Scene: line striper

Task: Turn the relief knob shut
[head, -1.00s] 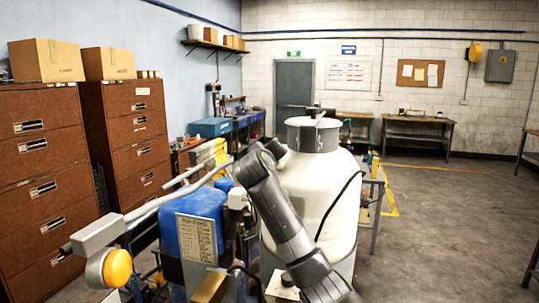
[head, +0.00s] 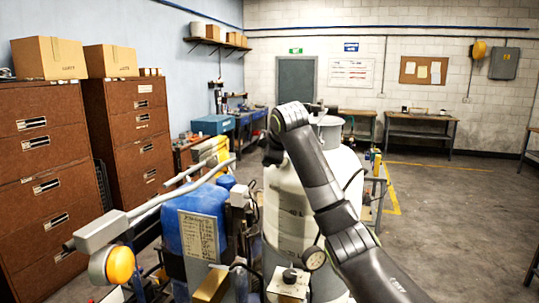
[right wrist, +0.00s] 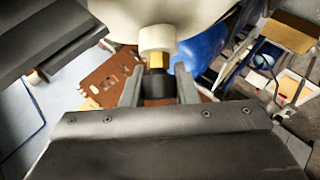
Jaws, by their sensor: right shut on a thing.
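The relief knob (right wrist: 157,84) is a small black cap on a brass stem, below a white fitting (right wrist: 157,38) in the right wrist view. My right gripper (right wrist: 158,90) has one finger on each side of the black knob and is shut on it. In the head view my right gripper (head: 272,152) is a dark shape at the upper left side of the cream tank (head: 290,215). My right wrist and forearm cross in front of the tank, and the knob is hidden there. My left gripper is not in view.
A blue canister (head: 195,222) with a label plate (head: 198,236) stands left of the tank. A grey bar with a yellow-orange round part (head: 121,264) juts out at the left. A pressure gauge (head: 314,258) sits low in front of the tank. Open floor lies right.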

